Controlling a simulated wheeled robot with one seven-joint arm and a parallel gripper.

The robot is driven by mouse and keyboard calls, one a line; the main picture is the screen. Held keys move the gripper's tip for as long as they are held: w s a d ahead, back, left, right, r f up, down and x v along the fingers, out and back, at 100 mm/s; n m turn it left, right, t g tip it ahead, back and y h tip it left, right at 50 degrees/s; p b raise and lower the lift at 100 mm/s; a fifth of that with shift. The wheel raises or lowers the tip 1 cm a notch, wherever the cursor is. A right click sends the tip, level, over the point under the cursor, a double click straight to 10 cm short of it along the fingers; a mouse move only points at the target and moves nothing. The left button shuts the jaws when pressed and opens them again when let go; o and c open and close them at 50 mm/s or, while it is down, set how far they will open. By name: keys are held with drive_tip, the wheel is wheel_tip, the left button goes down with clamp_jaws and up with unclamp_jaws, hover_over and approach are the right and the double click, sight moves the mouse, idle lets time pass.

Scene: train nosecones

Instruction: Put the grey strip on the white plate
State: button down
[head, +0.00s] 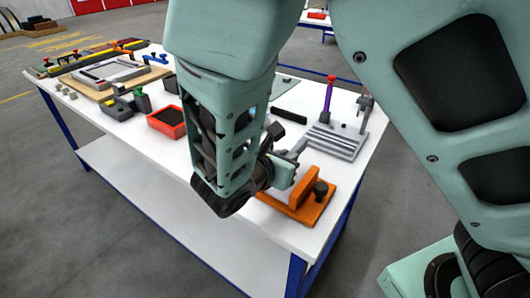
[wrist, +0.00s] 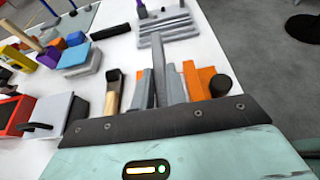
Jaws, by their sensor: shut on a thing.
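My gripper (wrist: 160,85) is shut on the grey strip (wrist: 160,55), a long narrow piece that points away from me in the wrist view. In the head view my gripper (head: 285,165) hangs above the front right of the table, close to the orange fixture (head: 318,213); the arm hides part of this area. The strip's grip end is hard to make out between the fingers. A pale whitish plate (head: 98,78) lies on a tan board at the far left of the table, well away from my gripper. I cannot tell for certain that it is the white plate.
A grey slotted block (head: 332,146) stands just behind the orange fixture, with an upright purple post (head: 327,98) near it. A red bin (head: 166,123) and grey blocks (head: 118,110) sit left of my arm. The white table's (head: 130,138) front left edge is bare.

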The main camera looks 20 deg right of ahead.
drive_tip(key=shift+f, duration=2.95)
drive_tip(key=shift+f, duration=0.2)
drive_tip(key=c, duration=1.7)
unclamp_jaws()
drive_tip(key=shift+r, duration=0.15)
